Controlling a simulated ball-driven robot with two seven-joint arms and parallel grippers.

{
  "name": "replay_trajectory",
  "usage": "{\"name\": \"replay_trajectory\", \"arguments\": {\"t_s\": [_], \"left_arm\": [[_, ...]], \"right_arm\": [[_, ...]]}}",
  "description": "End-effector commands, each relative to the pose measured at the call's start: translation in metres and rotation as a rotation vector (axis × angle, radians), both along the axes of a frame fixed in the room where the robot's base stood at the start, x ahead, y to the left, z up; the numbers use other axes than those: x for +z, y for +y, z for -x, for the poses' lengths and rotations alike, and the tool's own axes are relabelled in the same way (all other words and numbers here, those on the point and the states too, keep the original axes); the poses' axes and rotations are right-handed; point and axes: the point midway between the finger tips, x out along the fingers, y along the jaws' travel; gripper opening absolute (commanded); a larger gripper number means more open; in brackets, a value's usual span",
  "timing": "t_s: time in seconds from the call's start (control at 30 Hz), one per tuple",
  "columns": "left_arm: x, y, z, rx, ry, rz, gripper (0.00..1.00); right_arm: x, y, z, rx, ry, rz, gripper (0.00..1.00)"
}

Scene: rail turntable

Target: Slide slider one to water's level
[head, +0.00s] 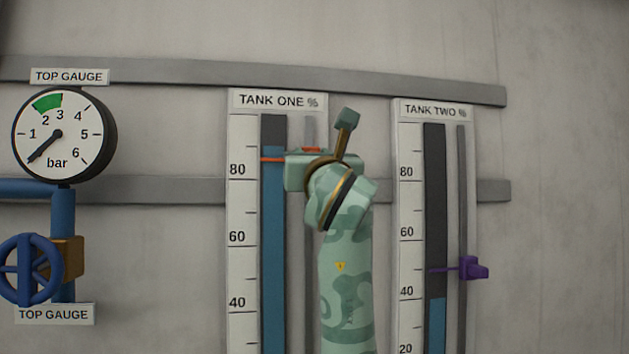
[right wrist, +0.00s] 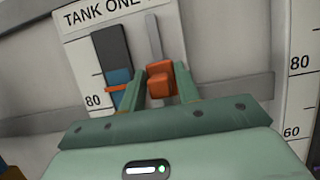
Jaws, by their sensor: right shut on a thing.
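Slider one, the orange slider (head: 272,159), is on the tank one gauge (head: 242,200). Its thin pointer crosses the blue water column (head: 274,250) a little above the 80 mark. The water's top edge stands slightly higher than the pointer, by a small gap. My right gripper (head: 309,153) is shut on the slider's knob; in the right wrist view the orange knob (right wrist: 159,84) sits between its two fingers. The gripper and wrist hide part of the rail in the head view. My left gripper is in neither view.
The tank two gauge (head: 406,200) with a purple slider (head: 474,268) stands to the right, its water lower than that slider. A round pressure gauge (head: 85,130) and a blue valve wheel (head: 28,268) are at the left. The rail above slider one looks clear.

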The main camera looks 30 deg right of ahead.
Motion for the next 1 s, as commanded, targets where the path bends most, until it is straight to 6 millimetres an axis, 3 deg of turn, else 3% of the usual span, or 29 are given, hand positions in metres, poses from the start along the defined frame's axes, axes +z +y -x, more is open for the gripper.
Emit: {"name": "replay_trajectory", "arguments": {"t_s": [0.2,0.63,0.67,1.0], "left_arm": [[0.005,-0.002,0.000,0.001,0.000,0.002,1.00],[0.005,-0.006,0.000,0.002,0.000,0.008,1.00],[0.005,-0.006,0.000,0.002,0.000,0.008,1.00],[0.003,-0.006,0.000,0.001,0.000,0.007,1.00]], "right_arm": [[0.023,0.000,0.001,0.000,-0.002,0.002,0.00],[0.026,0.000,0.000,0.000,-0.002,0.002,0.00],[0.026,0.000,0.000,0.000,-0.002,0.002,0.40],[0.024,0.001,0.002,0.000,-0.001,0.000,0.42]]}}
